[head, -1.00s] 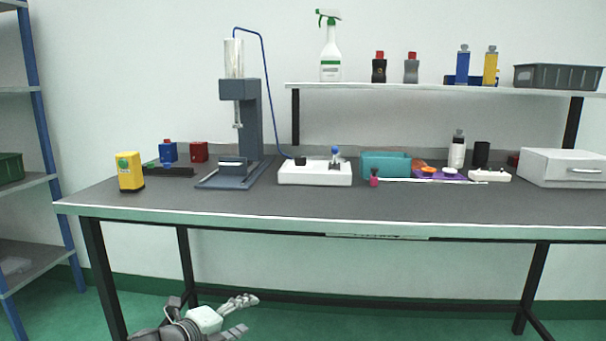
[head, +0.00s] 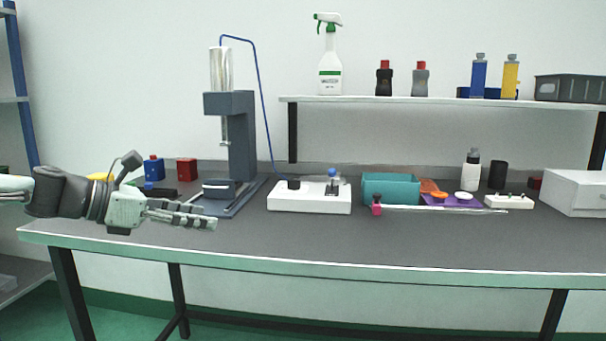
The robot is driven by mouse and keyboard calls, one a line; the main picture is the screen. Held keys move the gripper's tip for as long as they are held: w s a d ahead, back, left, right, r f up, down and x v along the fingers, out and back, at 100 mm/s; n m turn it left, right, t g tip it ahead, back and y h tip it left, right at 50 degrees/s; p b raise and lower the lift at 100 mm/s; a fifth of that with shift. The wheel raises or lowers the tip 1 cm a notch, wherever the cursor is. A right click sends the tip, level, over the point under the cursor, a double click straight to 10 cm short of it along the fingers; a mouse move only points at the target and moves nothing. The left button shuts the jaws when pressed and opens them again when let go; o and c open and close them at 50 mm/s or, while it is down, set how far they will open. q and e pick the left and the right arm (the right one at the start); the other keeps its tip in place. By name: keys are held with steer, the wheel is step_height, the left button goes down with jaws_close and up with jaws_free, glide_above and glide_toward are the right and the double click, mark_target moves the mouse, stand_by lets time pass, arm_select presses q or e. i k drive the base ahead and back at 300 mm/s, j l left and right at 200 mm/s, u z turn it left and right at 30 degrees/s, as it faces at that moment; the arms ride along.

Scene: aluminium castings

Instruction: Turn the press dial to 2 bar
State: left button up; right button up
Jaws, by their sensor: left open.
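The grey bench press (head: 229,150) stands on the left half of the bench, with a clear cylinder on top and a blue hose. The hose runs down to a white control box (head: 309,199) to the right of the press. On the box sit a black knob (head: 294,184), which looks like the dial, and a small lever with a blue ball (head: 332,174). The dial's marks are too small to read. My left gripper (head: 207,215) is open and empty, above the bench's front left part, in front of the press base and apart from the box. My right gripper is not in view.
A teal bin (head: 391,188) and a pink-ended rod (head: 440,208) lie right of the box. Blue (head: 153,168) and red (head: 187,170) containers stand behind my left arm. A shelf (head: 440,102) with bottles overhangs the back. The bench (head: 300,242) is clear in front of the box.

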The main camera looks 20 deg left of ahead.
mark_target(294, 183)
steer(key=i, duration=1.05)
